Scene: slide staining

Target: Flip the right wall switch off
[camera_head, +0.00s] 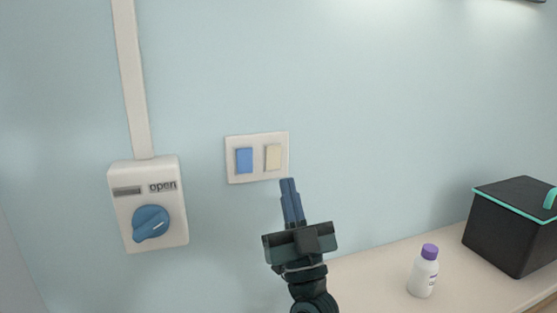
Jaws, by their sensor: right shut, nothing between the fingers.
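A white wall plate (258,175) with two rocker switches is on the pale blue wall. The left switch (244,160) is blue and the right switch (273,157) is cream. I cannot tell which way the right switch is tipped. My right gripper (287,182) is shut and empty. It points upward, with its fingertips just below the plate's lower right edge in the picture, under the right switch. I cannot tell whether the tips touch the wall. My left gripper is not in view.
A white control box (170,240) with a blue knob (151,222) and an "open" label is on the wall at left, with a conduit (134,85) above it. A purple-capped white bottle (424,275) and a black box (510,232) stand on the counter (375,272) at right.

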